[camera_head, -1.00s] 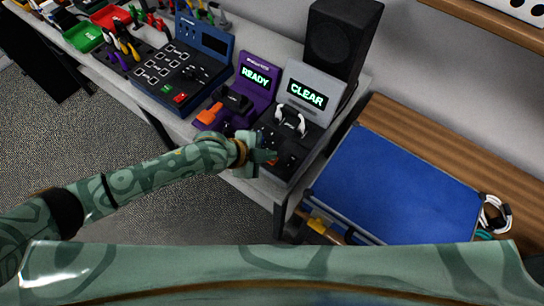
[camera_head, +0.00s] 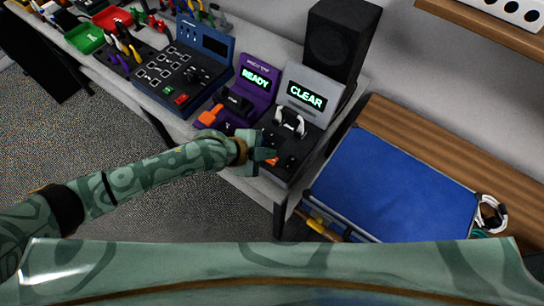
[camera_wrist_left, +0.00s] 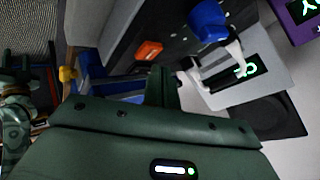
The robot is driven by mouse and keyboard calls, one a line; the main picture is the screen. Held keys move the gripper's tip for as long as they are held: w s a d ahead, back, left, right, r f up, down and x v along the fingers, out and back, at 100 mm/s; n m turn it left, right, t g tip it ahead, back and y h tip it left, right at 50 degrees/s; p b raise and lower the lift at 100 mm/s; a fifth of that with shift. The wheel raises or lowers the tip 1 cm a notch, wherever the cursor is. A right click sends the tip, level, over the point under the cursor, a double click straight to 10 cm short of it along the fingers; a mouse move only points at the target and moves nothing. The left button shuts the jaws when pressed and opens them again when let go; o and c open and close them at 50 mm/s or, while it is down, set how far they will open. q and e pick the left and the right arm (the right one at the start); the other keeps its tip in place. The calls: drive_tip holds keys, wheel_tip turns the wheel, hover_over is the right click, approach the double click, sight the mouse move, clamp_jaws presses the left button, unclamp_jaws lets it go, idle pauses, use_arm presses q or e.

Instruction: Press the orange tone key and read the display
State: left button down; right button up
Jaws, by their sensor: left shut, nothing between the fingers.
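The grey tester (camera_head: 309,73) stands on the bench, its upright display (camera_head: 306,97) reading "CLEAR" in green-white letters. The orange tone key (camera_head: 272,161) is on its dark front panel, partly covered by my left gripper (camera_head: 272,154). In the left wrist view the orange key (camera_wrist_left: 149,50) lies just past the tips of my shut left gripper (camera_wrist_left: 162,72), which hold nothing. A narrow gap seems to show between tips and key there; the head view does not settle contact. The display (camera_wrist_left: 247,70) also shows partly in the wrist view. My right gripper is out of view.
A white handle-like part (camera_head: 290,121) rises from the tester's panel. A purple device (camera_head: 258,88) reading "READY" stands close left, and a black speaker (camera_head: 341,42) behind. A blue mat (camera_head: 400,190) lies at right.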

sight(268, 161)
use_arm(q)
wheel_tip(268, 161, up, 5)
drive_tip(key=p, duration=0.5)
drive_tip(key=shift+r, duration=0.1)
idle(0.7)
